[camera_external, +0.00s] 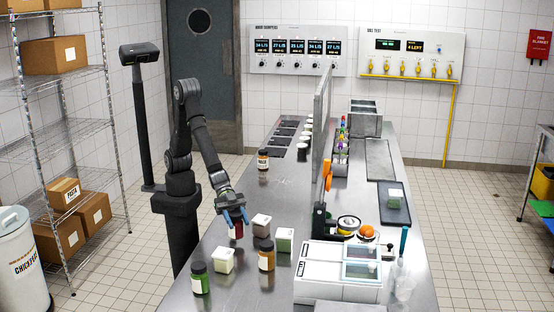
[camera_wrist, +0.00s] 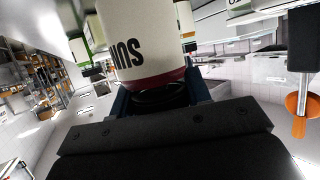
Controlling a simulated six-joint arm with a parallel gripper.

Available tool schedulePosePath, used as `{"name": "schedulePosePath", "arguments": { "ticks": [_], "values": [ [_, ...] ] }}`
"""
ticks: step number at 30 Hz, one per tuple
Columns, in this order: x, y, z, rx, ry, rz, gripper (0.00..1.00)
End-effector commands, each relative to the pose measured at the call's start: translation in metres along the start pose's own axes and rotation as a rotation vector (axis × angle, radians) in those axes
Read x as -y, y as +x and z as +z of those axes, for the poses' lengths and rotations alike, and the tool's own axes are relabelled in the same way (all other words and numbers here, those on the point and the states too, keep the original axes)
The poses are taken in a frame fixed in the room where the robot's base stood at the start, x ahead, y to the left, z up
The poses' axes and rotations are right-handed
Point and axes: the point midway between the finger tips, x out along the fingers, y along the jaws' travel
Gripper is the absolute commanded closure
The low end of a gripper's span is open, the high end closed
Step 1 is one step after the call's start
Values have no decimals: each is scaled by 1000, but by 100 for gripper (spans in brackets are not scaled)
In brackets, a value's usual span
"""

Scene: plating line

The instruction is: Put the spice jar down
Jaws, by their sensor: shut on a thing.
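A spice jar with dark red contents (camera_external: 236,232) is between the blue fingers of my gripper (camera_external: 235,217), near the left edge of the steel counter. In the wrist view the jar's pale label (camera_wrist: 150,40) with black lettering and a dark red band fills the space in front of my gripper. My gripper is shut on it, pointing down. The jar looks close to upright and low over the counter. I cannot tell whether its base touches the counter, as the base is hard to make out.
Another jar (camera_external: 263,161) stands farther back. A thin upright panel (camera_external: 319,135) and a white machine (camera_external: 325,275) stand right. Bare counter (camera_external: 277,192) lies behind.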

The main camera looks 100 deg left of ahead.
Motion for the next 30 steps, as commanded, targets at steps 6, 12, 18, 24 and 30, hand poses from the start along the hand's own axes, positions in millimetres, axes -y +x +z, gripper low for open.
{"name": "schedulePosePath", "arguments": {
  "ticks": [6, 12, 18, 24, 30],
  "values": [
    [-36, -26, -25, -5, 1, 4, 90],
    [-70, -49, -40, -4, 0, 3, 90],
    [-91, -63, -48, -3, -1, 1, 90],
    [-102, -70, -53, -3, 0, 0, 90],
    [-106, -73, -55, -1, 0, 0, 90]
  ]
}}
